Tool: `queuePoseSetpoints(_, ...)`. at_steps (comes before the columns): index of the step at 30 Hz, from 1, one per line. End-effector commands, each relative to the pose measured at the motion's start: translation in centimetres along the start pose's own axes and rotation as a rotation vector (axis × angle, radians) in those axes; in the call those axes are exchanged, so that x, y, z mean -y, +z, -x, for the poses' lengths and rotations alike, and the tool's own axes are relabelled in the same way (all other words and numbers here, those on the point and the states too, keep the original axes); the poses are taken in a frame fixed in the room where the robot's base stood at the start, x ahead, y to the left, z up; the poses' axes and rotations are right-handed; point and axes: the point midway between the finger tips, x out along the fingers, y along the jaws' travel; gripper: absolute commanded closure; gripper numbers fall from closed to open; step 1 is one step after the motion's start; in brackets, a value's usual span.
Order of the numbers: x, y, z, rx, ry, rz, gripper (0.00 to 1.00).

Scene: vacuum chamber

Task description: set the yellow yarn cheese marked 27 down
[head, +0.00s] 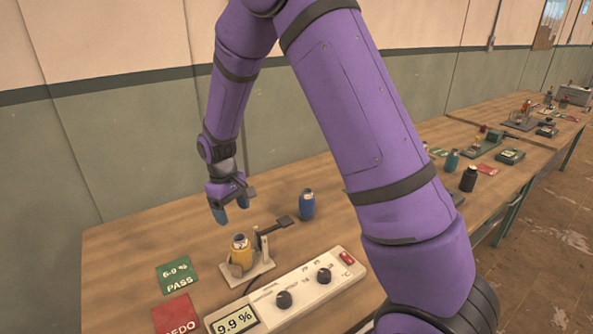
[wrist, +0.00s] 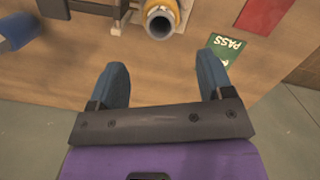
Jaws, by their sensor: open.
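The yellow yarn cheese (head: 241,255) stands upright in the pale test stand (head: 262,267) on the bench. A grey tube end shows at its top, and no number can be read on it. In the wrist view the cheese (wrist: 174,6) is at the top edge, partly cut off, beyond the fingertips. My gripper (head: 231,214) is above and behind the cheese in the head view, apart from it. In the wrist view my gripper (wrist: 162,62) has its two blue fingers wide apart with nothing between them.
A green PASS card (head: 177,274) and red REDO card (head: 176,315) lie at the left. A meter box (head: 308,288) reading 9.9 % stands in front. A blue yarn cheese (head: 307,205) stands right of the stand. Bare bench lies behind the PASS card.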

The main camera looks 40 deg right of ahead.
Motion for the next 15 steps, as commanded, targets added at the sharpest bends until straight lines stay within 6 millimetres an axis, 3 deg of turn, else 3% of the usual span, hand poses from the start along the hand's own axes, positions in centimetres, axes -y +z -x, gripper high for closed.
queuePoseSetpoints(5, -0.3, 1.9, 4.3, -0.055, 0.003, -0.033, 0.27)
queuePoseSetpoints(15, -0.2, 9.7, 14.4, -0.200, 0.010, -0.134, 0.27)
